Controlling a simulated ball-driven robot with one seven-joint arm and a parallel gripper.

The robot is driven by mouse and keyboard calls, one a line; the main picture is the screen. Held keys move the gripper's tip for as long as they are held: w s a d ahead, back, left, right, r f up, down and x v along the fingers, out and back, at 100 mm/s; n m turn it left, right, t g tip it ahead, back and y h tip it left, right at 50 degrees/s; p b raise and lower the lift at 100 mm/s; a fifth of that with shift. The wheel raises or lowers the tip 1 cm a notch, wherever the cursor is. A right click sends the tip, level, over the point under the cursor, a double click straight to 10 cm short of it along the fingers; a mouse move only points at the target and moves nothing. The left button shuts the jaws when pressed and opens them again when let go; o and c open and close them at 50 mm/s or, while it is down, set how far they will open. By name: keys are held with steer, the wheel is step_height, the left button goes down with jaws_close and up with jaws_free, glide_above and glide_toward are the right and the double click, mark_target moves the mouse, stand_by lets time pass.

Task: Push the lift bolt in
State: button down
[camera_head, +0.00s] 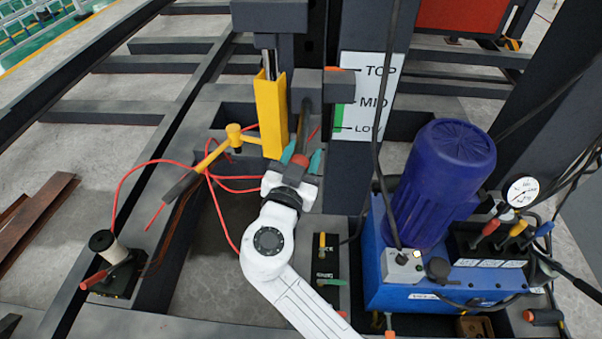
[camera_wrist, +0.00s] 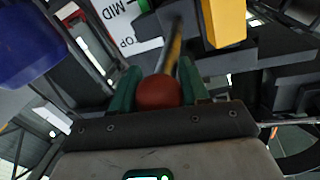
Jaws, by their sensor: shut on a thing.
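The lift bolt (camera_head: 302,130) shows as a thin rod with a round red knob, running up toward a dark block beside the yellow bracket. In the wrist view its red knob (camera_wrist: 158,93) sits between the two green fingertips, with the rod extending away behind it. My gripper (camera_head: 301,161) is shut on the knob, one green finger on each side; it also fills the lower part of the wrist view (camera_wrist: 158,88). The rod's far end is hidden, so its depth in the block cannot be told.
The yellow bracket (camera_head: 270,115) and a yellow lever (camera_head: 215,152) stand close left of the gripper. A white TOP/MID/LOW scale (camera_head: 370,95) is at the right, an orange marker (camera_head: 339,69) at TOP. The blue pump unit (camera_head: 440,185) stands farther right. Red hoses (camera_head: 160,163) cross the left side.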

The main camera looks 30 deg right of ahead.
steer(key=shift+w+d, duration=0.15)
steer(key=shift+w, duration=0.05)
steer(key=c, duration=0.6)
jaws_free()
steer(key=shift+w, duration=0.1)
steer(key=b+v, duration=0.2)
steer(key=v, duration=0.8)
steer(key=shift+s+a, duration=0.25)
steer(key=shift+s, duration=0.05)
